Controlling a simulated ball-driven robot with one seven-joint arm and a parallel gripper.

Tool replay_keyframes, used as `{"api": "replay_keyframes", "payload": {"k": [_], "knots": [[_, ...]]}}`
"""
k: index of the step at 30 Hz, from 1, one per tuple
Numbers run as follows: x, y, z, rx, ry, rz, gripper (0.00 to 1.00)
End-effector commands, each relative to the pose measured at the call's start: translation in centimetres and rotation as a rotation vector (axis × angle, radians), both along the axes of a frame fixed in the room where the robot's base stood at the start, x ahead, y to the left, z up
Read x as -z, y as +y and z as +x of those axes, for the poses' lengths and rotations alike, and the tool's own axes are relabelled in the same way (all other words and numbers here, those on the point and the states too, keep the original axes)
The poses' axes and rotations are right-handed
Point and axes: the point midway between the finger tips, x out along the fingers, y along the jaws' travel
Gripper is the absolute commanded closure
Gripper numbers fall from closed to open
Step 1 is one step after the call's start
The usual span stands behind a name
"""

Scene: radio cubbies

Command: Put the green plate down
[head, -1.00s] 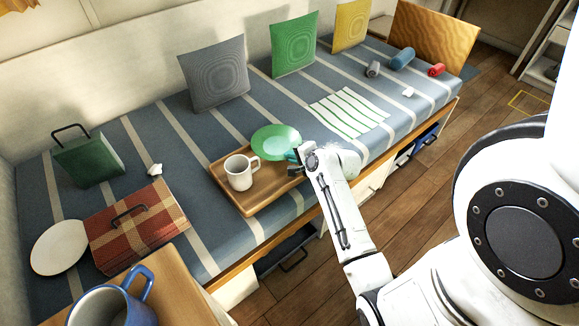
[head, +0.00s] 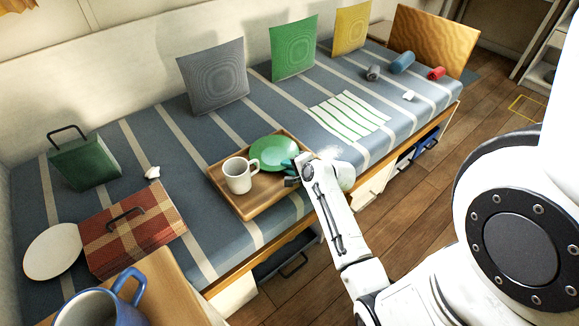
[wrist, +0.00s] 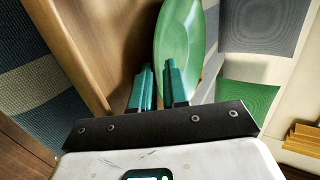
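The green plate (head: 274,152) is at the back right part of the wooden tray (head: 250,211), over its floor and behind the white mug (head: 238,181). My gripper (head: 291,168) is at the plate's near right edge. In the wrist view, the plate (wrist: 183,40) extends ahead from between the two teal fingers (wrist: 158,82), with its rim in the narrow gap. The fingers look closed on the rim. The plate looks nearly flat in the head view; I cannot tell whether its whole underside touches the tray.
The tray stands on the striped bench (head: 180,135). A green-and-white striped cloth (head: 350,113) lies to the right. A red checked case (head: 130,230), a white plate (head: 52,251) and a dark green box (head: 86,162) are at left. Cushions line the wall.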

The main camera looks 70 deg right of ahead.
Motion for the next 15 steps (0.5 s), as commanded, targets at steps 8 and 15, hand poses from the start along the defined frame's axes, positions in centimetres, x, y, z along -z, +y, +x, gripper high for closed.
{"api": "replay_keyframes", "payload": {"k": [8,15], "knots": [[-1.1,0.6,-1.2,0.003,0.0,0.001,0.86],[-3.7,2.5,-4.8,0.001,0.001,0.0,0.86]]}}
